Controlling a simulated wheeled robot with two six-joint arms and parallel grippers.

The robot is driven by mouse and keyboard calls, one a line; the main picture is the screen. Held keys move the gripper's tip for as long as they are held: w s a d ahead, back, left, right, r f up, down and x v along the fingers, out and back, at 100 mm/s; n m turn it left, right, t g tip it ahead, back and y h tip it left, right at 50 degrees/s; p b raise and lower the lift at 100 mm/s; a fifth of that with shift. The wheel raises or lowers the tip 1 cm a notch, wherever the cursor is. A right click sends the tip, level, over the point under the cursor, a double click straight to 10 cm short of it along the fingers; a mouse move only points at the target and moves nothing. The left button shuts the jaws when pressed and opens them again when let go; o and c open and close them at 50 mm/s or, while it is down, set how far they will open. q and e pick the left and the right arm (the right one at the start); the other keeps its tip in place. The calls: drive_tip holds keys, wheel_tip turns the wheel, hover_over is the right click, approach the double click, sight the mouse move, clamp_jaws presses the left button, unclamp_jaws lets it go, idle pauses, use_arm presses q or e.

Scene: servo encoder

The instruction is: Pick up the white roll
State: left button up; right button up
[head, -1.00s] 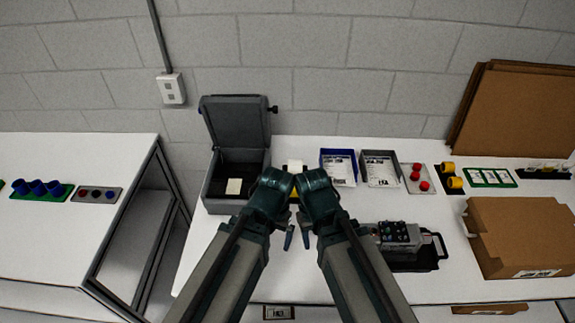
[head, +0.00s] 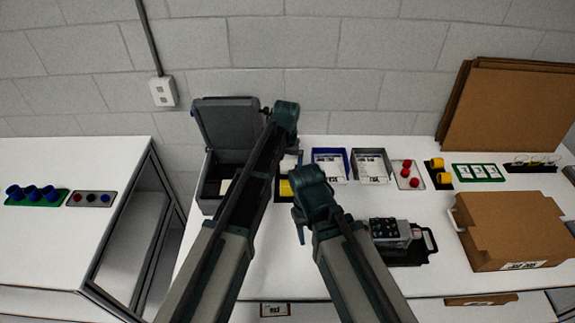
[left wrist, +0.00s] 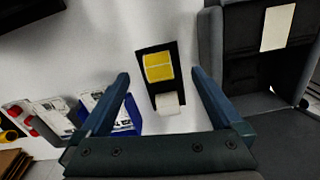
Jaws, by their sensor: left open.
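The white roll (left wrist: 168,103) sits at one end of a black tray (left wrist: 150,88), next to a yellow roll or block (left wrist: 158,67), in the left wrist view. In the head view the white roll (head: 289,163) shows between my two arms, partly covered by the left arm. My left gripper (left wrist: 160,76) is open, its fingers on either side of the tray in the picture, with nothing held. In the head view its jaws are hidden behind my left arm. My right gripper (head: 299,226) is over the table, nearer the front; its opening is unclear.
An open grey case (head: 228,125) stands left of the tray. A blue bin (head: 345,163) and a grey bin (head: 385,163) stand to its right. A black and grey device (head: 393,236) and a cardboard box (head: 515,225) are farther right. The table's front middle is mostly clear.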

use_arm(q)
drive_tip(key=r+n, duration=0.1)
drive_tip(key=n, duration=0.1)
hover_over(288, 162)
drive_tip(key=f+b, duration=0.7)
drive_tip(key=f, duration=0.1)
drive_tip(key=shift+w+d+f+b, duration=0.1)
drive_tip(key=shift+d+f+b, duration=0.15)
drive_tip(key=shift+b, duration=0.15)
use_arm(e)
wheel_tip(288, 162, down, 7)
drive_tip(key=shift+a+f, duration=0.15)
use_arm(q)
drive_tip(key=shift+a, duration=0.1)
use_arm(e)
drive_tip(key=shift+w+f, duration=0.1)
use_arm(q)
drive_tip(key=f+b, duration=0.5)
drive_tip(key=shift+a+f, duration=0.1)
drive_tip(key=shift+a, duration=0.15)
use_arm(e)
wheel_tip(288, 162, down, 5)
drive_tip(key=shift+f, duration=0.1)
use_arm(q)
drive_tip(key=c, duration=1.4)
drive_tip(key=shift+r, duration=0.2)
use_arm(e)
drive_tip(key=shift+r, duration=0.2)
